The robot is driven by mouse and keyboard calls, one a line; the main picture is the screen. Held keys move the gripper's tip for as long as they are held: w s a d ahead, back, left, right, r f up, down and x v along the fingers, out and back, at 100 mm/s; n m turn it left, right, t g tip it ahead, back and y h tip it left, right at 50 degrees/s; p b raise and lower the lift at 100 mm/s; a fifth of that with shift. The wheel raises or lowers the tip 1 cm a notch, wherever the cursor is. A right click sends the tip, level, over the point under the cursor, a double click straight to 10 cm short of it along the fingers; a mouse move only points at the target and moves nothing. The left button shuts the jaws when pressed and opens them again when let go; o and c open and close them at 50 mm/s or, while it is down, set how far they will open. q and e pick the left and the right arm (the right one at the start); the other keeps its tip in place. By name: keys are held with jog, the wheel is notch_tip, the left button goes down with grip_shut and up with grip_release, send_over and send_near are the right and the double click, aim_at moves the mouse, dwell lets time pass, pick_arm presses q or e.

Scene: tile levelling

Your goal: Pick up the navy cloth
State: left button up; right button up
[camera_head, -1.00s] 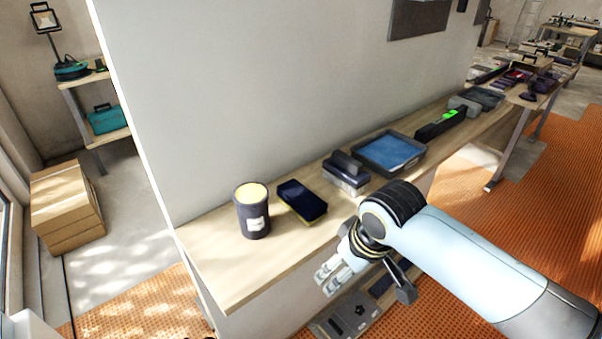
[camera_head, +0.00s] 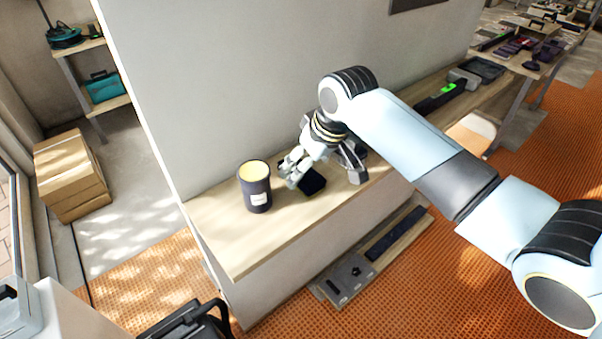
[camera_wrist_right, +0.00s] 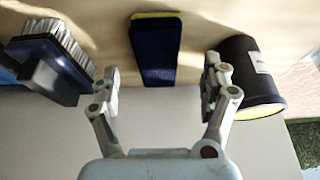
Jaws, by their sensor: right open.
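A flat dark navy piece (camera_head: 311,184) with a yellow edge lies on the wooden shelf; it looks like the navy cloth, though its material is hard to tell. In the right wrist view the navy piece (camera_wrist_right: 156,48) lies ahead, between the lines of the fingers. My right gripper (camera_head: 289,172) is above the shelf at this piece, partly covering it in the head view. In the wrist view its fingers (camera_wrist_right: 162,72) are spread apart with nothing between the tips. My left gripper is not in view.
A dark tub (camera_head: 255,188) with a pale yellow top stands close left of the gripper; it shows at right in the wrist view (camera_wrist_right: 255,75). A navy-backed brush (camera_wrist_right: 50,62) lies on the other side. The wall (camera_head: 240,70) rises behind the shelf (camera_head: 225,240).

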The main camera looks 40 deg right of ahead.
jog(key=x, duration=0.4)
jog(key=shift+w+d+f+p, duration=0.1)
jog(key=shift+w+p, duration=0.1)
jog(key=shift+p, duration=0.2)
jog(key=c, duration=1.4)
jog(key=shift+o, duration=0.2)
notch_tip(320, 180, up, 4)
jog(key=shift+r+b, duration=0.2)
jog(key=shift+b, duration=0.35)
jog(key=s+d+r+b, duration=0.1)
jog(key=s+d+r, duration=0.4)
jog(key=s, duration=0.5)
jog(key=shift+s+d+r, duration=0.2)
jog(key=shift+s+r, duration=0.05)
jog(key=shift+r, duration=0.6)
